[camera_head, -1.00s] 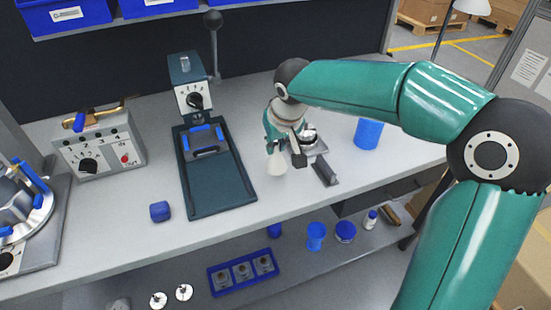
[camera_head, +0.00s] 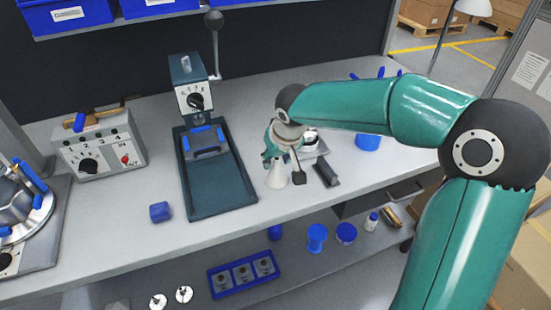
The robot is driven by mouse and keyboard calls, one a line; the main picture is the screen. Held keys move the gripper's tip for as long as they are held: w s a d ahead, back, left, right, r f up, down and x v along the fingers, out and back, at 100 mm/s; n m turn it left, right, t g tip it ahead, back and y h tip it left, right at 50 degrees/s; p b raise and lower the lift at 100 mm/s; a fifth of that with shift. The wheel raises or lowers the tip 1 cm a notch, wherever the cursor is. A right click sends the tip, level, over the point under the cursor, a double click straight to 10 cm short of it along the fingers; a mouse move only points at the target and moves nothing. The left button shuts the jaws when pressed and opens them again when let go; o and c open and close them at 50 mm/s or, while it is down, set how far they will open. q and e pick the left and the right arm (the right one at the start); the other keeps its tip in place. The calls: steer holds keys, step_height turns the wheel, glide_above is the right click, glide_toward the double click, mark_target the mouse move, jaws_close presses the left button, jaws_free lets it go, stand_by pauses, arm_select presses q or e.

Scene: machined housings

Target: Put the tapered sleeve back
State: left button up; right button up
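The tapered sleeve (camera_head: 277,177) is a pale cone, narrow end up and wide end down. It hangs at my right gripper (camera_head: 283,168), above the bench near its front edge. The gripper appears shut on the sleeve's upper part, with one dark finger showing to the right of it; the contact itself is too small to see clearly. I cannot tell whether the sleeve's base touches the bench. My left gripper is not in view.
A metal fixture (camera_head: 311,149) and a dark block (camera_head: 326,174) stand close right of the gripper. A press with a dark tray (camera_head: 222,188) is left. A blue block (camera_head: 160,212) lies near the front edge.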

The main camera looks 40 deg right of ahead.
steer(key=shift+r, duration=0.15)
steer(key=shift+r, duration=0.15)
steer(key=v, duration=1.1)
steer(key=shift+s+r+p, duration=0.3)
steer(key=shift+p, duration=0.05)
steer(key=shift+a, duration=0.1)
